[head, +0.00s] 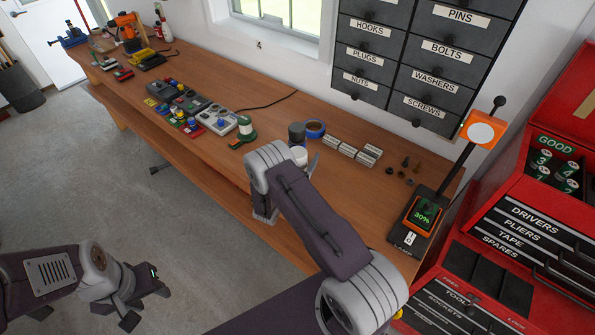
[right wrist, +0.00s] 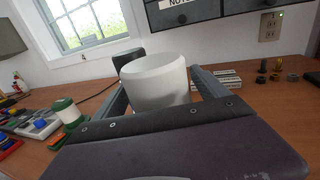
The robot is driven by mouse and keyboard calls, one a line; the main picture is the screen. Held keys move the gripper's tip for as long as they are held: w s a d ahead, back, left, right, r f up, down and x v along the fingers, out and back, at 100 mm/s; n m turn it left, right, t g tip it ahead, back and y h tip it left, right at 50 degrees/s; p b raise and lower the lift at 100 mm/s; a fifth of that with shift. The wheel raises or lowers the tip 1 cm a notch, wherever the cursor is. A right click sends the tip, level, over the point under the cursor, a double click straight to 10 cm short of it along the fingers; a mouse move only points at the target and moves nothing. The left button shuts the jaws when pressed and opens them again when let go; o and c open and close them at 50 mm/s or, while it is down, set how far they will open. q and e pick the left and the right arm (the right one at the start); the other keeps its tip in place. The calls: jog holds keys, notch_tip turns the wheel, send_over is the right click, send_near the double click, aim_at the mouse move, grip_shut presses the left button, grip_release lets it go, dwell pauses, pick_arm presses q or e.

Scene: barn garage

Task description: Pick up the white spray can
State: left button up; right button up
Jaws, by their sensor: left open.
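In the right wrist view the white can (right wrist: 156,82) is upright between the two fingers of my right gripper (right wrist: 160,92). The fingers flank it closely; whether they press on it cannot be told. Its lower part is hidden by the gripper body. In the head view my right arm partly covers the can. My left gripper (head: 148,285) is open and empty over the floor, away from the bench.
A dark cylinder (head: 297,132) and a blue tape roll (head: 315,129) stand just behind the can. A green and white spool (head: 245,130) is to its left. Pale blocks (head: 352,151) and a device reading 30% (head: 423,215) are to the right. A red tool chest (head: 480,270) borders the bench.

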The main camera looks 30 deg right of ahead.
grip_shut()
